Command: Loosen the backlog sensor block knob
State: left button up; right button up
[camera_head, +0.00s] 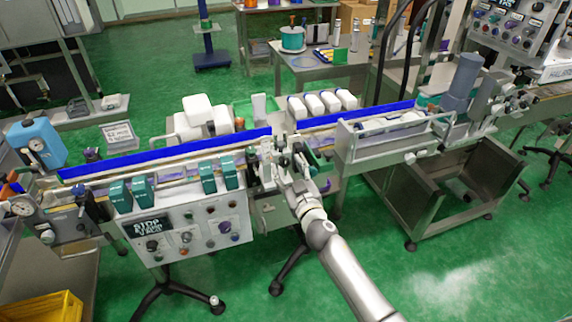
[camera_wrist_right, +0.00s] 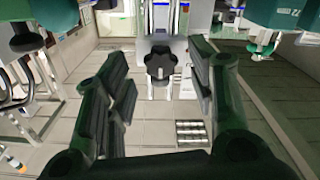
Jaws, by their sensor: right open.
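In the right wrist view a black lobed knob (camera_wrist_right: 160,63) sits on the front of a light grey block (camera_wrist_right: 161,24). I take it as the backlog sensor block knob. My right gripper (camera_wrist_right: 160,82) is open, with one dark finger on each side of the view. The knob shows between the fingers and a little beyond them, and I see no contact. In the head view my right gripper (camera_head: 284,165) is at the conveyor's front edge, mid-picture. It partly hides the block there, and I cannot make out the knob. My left gripper is not in view.
The conveyor's blue guide rail (camera_head: 165,158) runs behind the gripper. A control panel (camera_head: 190,228) with several knobs hangs to its left, below dark green units (camera_head: 208,178). A metal frame (camera_head: 385,143) stands to its right. Green floor is open in front.

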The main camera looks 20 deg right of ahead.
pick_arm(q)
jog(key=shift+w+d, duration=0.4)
pick_arm(e)
jog(key=shift+w, duration=1.15)
jog(key=shift+c, duration=0.2)
jog(key=c, duration=1)
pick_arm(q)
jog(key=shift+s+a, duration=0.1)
